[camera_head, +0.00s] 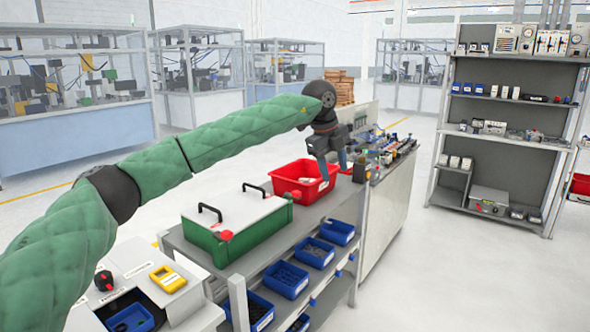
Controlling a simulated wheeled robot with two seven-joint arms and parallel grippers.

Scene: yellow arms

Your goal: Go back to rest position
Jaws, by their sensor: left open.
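My left arm, in a green quilted sleeve, comes in from the left and reaches over the workbench. My left gripper (331,169) is open at its end. It points down over the right part of a red bin (288,177) on the bench. Several small pale items lie in the bin, partly hidden by the gripper. I see nothing held between the fingers. My right gripper is not in view.
A green case (238,236) with a white lid and black handles stands left of the bin. Blue trays (286,278) sit on a lower shelf. A grey shelf rack (507,130) stands at right. Open floor (440,270) lies right of the bench.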

